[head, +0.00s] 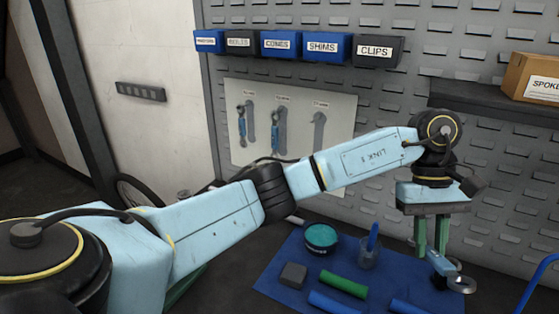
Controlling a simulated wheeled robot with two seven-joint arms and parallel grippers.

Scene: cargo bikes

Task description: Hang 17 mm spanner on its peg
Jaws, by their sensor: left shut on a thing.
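My left gripper (430,250) reaches across to the right and points down over the blue mat. Its green fingers are shut on a spanner (442,264) with a light blue handle and a metal ring end at lower right. The spanner's size mark cannot be read. The pale spanner board (342,104) on the wall has three dark spanner outlines. Spanners hang at the left outline (242,124) and the middle outline (275,134). The right outline (319,130) shows no spanner; my arm lies just below it. My right gripper is out of view.
Labelled bins (325,47) line the wall above. A shelf (480,98) with a box juts out at right.

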